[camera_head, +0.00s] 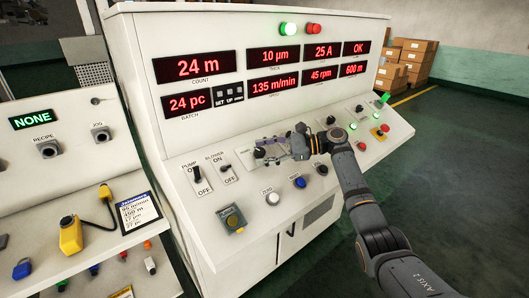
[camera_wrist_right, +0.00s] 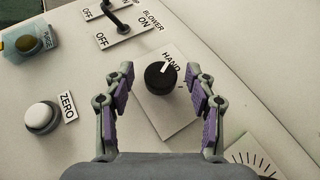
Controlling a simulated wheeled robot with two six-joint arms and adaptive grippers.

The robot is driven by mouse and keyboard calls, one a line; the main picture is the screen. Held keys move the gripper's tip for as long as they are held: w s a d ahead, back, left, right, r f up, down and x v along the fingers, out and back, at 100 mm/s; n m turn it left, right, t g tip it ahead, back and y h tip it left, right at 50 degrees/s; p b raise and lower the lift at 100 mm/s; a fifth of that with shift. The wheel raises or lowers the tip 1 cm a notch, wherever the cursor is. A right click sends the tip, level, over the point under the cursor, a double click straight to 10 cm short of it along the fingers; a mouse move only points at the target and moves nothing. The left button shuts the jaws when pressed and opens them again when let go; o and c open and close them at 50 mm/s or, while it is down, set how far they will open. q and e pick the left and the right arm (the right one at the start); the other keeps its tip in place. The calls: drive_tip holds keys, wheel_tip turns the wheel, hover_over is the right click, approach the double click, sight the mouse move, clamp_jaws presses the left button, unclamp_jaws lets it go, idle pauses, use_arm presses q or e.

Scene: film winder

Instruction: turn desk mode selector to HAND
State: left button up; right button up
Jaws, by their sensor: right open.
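The desk mode selector is a round black knob (camera_wrist_right: 160,78) with a white pointer line, on a white label plate. In the right wrist view the line points up and slightly right, beside the word HAND. My right gripper (camera_wrist_right: 160,73) is open. Its two purple-padded fingers stand on either side of the knob, with a visible gap on each side. In the head view the right gripper (camera_head: 264,150) is over the desk's sloping panel, and its fingers partly hide the knob. My left gripper is not in view.
The pump switch (camera_head: 197,174) and blower switch (camera_head: 226,168) stand left of the gripper. Red displays (camera_head: 193,67) fill the upright panel behind.

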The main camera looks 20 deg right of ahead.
drive_tip(key=v, duration=1.2)
idle(0.3)
